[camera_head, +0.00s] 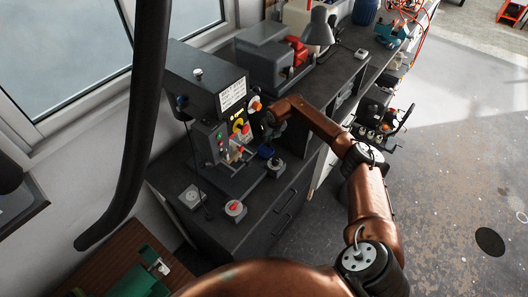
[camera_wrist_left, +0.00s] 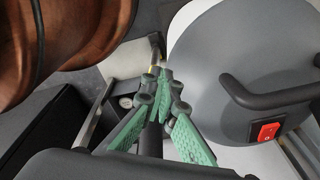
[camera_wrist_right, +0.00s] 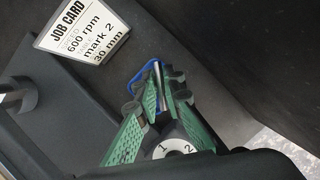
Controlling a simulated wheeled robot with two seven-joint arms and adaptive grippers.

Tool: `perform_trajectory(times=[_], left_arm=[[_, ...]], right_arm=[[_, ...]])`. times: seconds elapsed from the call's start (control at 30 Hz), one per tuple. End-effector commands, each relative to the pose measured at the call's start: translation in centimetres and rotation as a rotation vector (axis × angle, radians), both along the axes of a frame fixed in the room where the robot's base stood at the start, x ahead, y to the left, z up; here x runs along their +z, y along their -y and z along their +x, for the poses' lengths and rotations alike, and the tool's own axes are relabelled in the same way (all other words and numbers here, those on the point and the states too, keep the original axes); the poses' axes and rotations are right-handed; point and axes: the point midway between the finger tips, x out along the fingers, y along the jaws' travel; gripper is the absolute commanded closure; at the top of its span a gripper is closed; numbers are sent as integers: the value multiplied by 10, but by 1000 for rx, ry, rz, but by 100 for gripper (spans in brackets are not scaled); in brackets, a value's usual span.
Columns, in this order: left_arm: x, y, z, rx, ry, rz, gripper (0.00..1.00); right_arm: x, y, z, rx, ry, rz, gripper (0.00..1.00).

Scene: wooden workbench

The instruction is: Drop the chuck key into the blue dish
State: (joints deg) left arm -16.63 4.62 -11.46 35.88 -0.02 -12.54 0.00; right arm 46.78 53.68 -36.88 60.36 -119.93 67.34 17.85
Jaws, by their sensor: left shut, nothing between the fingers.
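The blue dish (camera_head: 266,151) sits on the dark bench at the foot of the grey machine, and its blue rim (camera_wrist_right: 133,85) shows beyond my right fingertips in the right wrist view. My right gripper (camera_wrist_right: 164,88) has its green-padded fingers closed around a thin silver rod, which looks like the chuck key (camera_wrist_right: 158,78). The rod lines up with the dish in that view; its height above the dish cannot be told. In the head view the right gripper (camera_head: 270,118) is in front of the machine, partly hidden by its arm. My left gripper (camera_wrist_left: 164,80) is shut and empty.
The grey machine (camera_head: 195,80) stands close behind the right gripper. A numbered dial (camera_wrist_right: 168,152) is near its fingers, and a job card (camera_wrist_right: 78,32) lies beyond. A grey rounded housing with a red switch (camera_wrist_left: 268,132) and black handle is beside the left gripper. A red-topped box (camera_head: 234,209) stands nearer.

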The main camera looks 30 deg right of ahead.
Motion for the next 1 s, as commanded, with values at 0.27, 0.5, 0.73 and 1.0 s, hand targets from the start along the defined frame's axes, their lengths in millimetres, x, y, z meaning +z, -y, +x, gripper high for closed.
perform_trajectory(times=[0.27, 0.5, 0.73, 1.0], left_arm=[[-1, -1, -22, 6, -27, 1, 100], [-1, -1, -14, 5, -17, 2, 100], [-1, -1, -13, 4, -16, 1, 100], [-1, 0, -13, 3, -16, 1, 100]], right_arm=[[0, 0, 0, 0, 0, 0, 73], [1, 0, 0, 0, 0, 0, 73], [25, 0, -9, 1, 3, -3, 73], [77, -4, -30, 1, 2, -2, 73]])
